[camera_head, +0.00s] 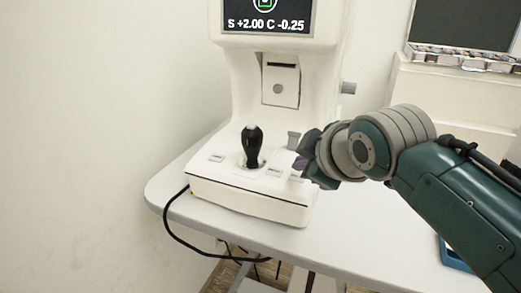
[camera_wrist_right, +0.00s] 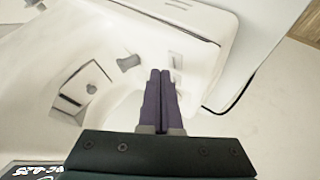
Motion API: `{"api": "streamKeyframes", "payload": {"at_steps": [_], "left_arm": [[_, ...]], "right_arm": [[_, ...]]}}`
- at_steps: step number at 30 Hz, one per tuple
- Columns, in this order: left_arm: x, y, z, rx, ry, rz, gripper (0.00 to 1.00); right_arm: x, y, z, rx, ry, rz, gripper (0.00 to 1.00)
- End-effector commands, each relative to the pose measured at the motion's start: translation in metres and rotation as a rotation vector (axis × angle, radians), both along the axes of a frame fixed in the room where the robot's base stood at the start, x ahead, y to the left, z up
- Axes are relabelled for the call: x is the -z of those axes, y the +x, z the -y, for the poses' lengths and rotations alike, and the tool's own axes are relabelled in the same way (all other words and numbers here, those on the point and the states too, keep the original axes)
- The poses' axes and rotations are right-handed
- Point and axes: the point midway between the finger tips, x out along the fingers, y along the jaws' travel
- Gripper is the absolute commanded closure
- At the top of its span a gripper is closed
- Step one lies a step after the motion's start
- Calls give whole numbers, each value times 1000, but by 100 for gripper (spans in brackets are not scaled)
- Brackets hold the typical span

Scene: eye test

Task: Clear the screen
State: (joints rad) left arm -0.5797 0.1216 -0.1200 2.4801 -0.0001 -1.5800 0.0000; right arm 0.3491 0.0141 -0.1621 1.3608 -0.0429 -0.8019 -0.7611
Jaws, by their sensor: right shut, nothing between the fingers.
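The eye test machine (camera_head: 240,187) stands on a white table. Its screen (camera_head: 268,18) is lit and reads "S +2.00 C -0.25" under a green mark; the top is cut off. Part of the screen (camera_wrist_right: 35,171) shows upside down in the right wrist view. A black joystick (camera_head: 253,146) stands upright on the base, with small labelled buttons (camera_head: 216,157) (camera_head: 274,171) around it. My right gripper (camera_head: 300,163) is at the right side of the base. Its purple fingers (camera_wrist_right: 160,75) are shut and empty, tips close to a small button (camera_wrist_right: 175,61); contact cannot be told. My left gripper is out of view.
A grey knob (camera_wrist_right: 128,63) sticks up near my fingers. A side knob (camera_head: 348,88) juts from the column. A black cable (camera_head: 180,232) hangs over the table's front edge. A case of lenses (camera_head: 460,60) stands at the back right.

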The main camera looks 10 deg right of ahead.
Motion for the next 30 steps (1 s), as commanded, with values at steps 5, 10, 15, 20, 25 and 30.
{"api": "streamKeyframes", "payload": {"at_steps": [5, 10, 15, 20, 25, 30], "left_arm": [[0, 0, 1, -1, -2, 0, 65], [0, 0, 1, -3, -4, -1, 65], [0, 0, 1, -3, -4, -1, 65], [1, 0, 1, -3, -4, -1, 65], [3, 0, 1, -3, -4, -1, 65], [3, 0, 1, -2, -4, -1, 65]], "right_arm": [[0, 0, 0, 0, 0, 0, 100], [0, 0, 0, 0, 0, 0, 100], [0, 0, 0, 0, 0, 0, 100], [3, 0, 0, 0, 0, -1, 100], [8, 1, 1, 0, 0, 0, 100], [8, 1, 1, 0, 0, 0, 100]]}}
